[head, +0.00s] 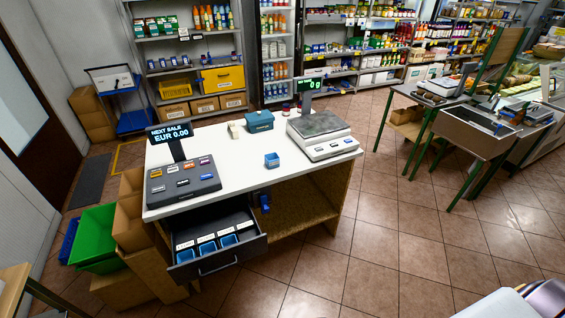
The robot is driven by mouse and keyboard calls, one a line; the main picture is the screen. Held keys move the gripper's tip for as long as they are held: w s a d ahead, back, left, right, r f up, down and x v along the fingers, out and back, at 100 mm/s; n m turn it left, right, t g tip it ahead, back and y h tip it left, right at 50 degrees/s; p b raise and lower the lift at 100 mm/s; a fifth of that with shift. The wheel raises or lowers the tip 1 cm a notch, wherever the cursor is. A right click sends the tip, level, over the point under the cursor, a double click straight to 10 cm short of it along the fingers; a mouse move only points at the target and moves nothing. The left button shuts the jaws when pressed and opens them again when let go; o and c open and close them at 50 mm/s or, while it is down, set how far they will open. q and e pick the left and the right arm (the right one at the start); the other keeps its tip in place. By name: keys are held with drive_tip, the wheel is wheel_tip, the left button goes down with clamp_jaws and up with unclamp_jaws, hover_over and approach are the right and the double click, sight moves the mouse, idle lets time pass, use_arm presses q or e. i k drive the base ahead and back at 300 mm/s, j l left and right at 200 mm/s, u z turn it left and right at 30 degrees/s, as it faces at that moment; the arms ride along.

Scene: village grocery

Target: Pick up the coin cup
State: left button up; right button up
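A small blue cup (272,160), which looks like a coin cup, stands upright on the white counter (235,175), left of the scale. Whether it holds coins is too small to tell. Below the counter's left part, the dark till drawer (215,262) is pulled open. It holds several blue cups (208,250) in a row behind its front, with white labels behind them; the slot at the right end looks dark. Neither of my grippers shows in this view.
On the counter stand a till (183,182) reading EUR 0.00, a scale (321,134) and a blue box (259,121). A green crate (94,238) and cardboard boxes stand at left. A second table (470,140) is at right.

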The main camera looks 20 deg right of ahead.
sight(272, 161)
drive_tip(key=l+z, duration=0.2)
drive_tip(key=z, duration=0.3)
drive_tip(key=i+l+z, duration=0.1)
drive_tip(key=z, duration=0.35)
drive_tip(key=i+l+z, duration=0.1)
drive_tip(key=z, duration=0.4)
drive_tip(key=i+j, duration=0.05)
drive_tip(key=i, duration=0.05)
